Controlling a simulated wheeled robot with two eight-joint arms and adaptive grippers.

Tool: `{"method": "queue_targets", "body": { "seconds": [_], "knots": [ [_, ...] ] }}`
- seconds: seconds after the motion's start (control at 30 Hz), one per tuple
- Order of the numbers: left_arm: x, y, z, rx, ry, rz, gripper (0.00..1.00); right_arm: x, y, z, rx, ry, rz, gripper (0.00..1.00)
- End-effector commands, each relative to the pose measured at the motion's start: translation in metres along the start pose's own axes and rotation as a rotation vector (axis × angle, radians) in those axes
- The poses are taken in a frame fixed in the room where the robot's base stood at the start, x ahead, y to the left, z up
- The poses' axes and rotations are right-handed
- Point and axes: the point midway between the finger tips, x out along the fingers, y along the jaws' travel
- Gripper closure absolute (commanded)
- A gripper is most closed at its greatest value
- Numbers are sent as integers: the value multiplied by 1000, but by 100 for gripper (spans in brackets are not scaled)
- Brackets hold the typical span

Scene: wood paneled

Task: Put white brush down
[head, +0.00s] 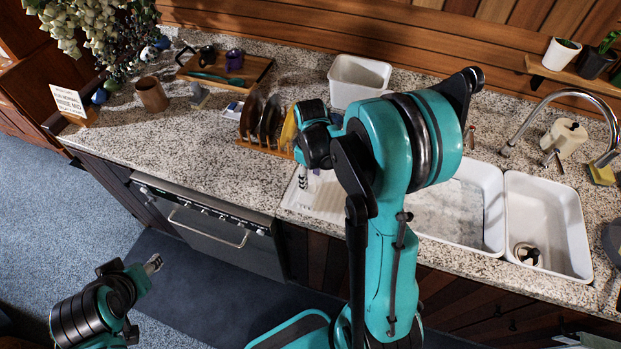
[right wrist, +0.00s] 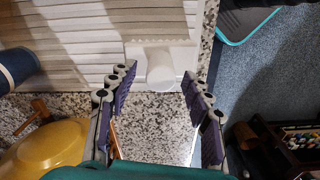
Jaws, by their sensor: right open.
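A white object with a rounded, cylindrical end, apparently the white brush (right wrist: 160,72), shows in the right wrist view at the edge of the ribbed white drainboard (right wrist: 85,45). My right gripper (right wrist: 158,78) is open, with one finger on each side of this object; I see no finger closed on it. In the head view my right gripper (head: 303,180) points down over the drainboard (head: 325,205), and the brush cannot be made out clearly there. My left gripper (head: 153,264) is low at the left, over the floor, away from the counter; its finger opening is unclear.
A dish rack with dark plates (head: 262,117) and a yellow plate (head: 288,130) stands close beside my right gripper. A white tub (head: 358,78) is behind. Two white sink basins (head: 545,215) lie to the right. The speckled counter (head: 175,135) has free room at left.

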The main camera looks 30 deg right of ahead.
Motion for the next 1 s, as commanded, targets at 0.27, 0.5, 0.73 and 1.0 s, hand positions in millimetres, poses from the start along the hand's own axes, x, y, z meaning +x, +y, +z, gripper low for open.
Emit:
{"method": "queue_targets", "body": {
  "seconds": [0.27, 0.5, 0.73, 1.0],
  "knots": [
    [-12, 0, -9, 0, 0, 0, 54, -65, 0, 0, 0, 0, 0, 50],
    [-16, 0, -12, 0, 0, 0, 54, -98, 0, 0, 0, 0, 0, 50],
    [-16, 0, -12, 0, 0, 0, 54, -121, -22, 5, 54, 58, 45, 50],
    [-16, 0, -12, 0, 0, 0, 54, -157, -92, 26, 261, 313, 153, 50]
  ]
}}
